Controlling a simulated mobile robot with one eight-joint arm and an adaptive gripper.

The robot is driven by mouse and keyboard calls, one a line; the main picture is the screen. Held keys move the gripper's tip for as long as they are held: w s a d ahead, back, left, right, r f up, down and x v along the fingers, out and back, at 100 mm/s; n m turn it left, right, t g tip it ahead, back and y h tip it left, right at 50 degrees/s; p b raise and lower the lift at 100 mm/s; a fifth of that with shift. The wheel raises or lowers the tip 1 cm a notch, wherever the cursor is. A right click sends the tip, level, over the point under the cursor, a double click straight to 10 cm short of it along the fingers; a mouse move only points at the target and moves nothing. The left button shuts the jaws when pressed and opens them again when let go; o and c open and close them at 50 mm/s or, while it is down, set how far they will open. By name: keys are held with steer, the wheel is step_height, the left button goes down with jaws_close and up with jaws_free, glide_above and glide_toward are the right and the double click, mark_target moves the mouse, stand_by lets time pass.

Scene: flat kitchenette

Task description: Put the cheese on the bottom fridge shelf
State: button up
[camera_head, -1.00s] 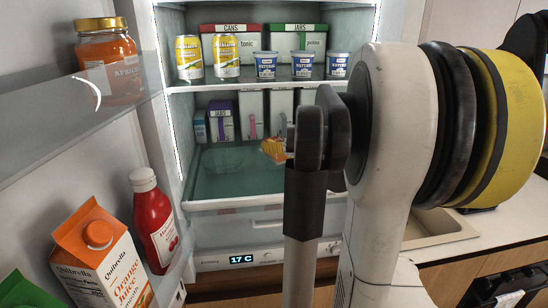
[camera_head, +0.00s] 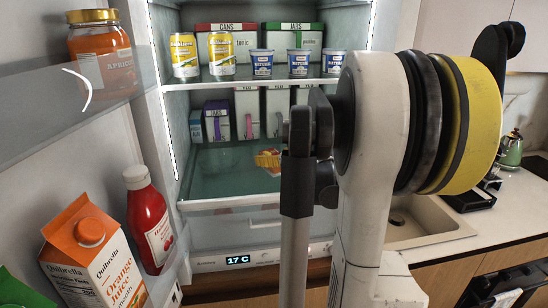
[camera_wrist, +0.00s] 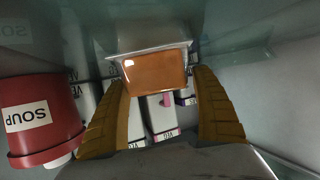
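The cheese (camera_wrist: 157,74) is an orange block in a clear package. In the head view my gripper (camera_head: 267,158) is inside the open fridge, low over the front of the bottom glass shelf (camera_head: 222,170). The cheese (camera_head: 271,172) shows only as a small reddish patch under the fingers there. Whether it touches the shelf is unclear. My arm hides the right side of this shelf.
Several boxes (camera_head: 216,122) stand at the back of the bottom shelf. A red soup can (camera_wrist: 38,118) is beside my gripper in the wrist view. The upper shelf (camera_head: 225,82) holds cans and tubs. The open door with ketchup (camera_head: 149,222) is at left. The shelf's front left is clear.

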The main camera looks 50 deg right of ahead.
steer(key=shift+r, duration=0.25)
steer(key=p+v, duration=0.2)
steer(key=v, duration=1)
steer(key=shift+f, duration=0.1)
